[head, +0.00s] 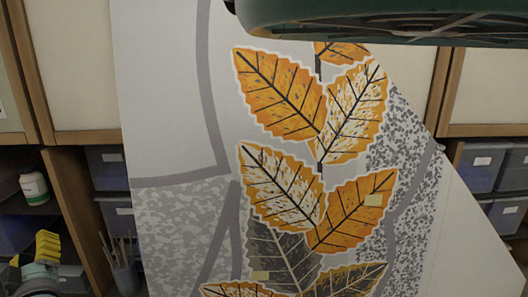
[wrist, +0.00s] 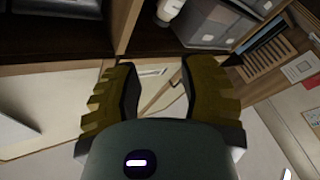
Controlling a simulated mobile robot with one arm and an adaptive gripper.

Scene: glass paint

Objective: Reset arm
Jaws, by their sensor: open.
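My gripper (wrist: 155,82) is in the wrist view, with its two yellow-brown ridged fingers spread apart. The gap between the fingertips is empty, and only shelf and panel edges show behind it. No object touches the fingers.
A tall panel (head: 180,100) with orange and grey leaves (head: 280,95) fills the middle of the head view. Wooden shelves with grey bins (head: 490,165) stand behind it. A cup of brushes (head: 124,275) and a white jar (head: 34,187) are at left.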

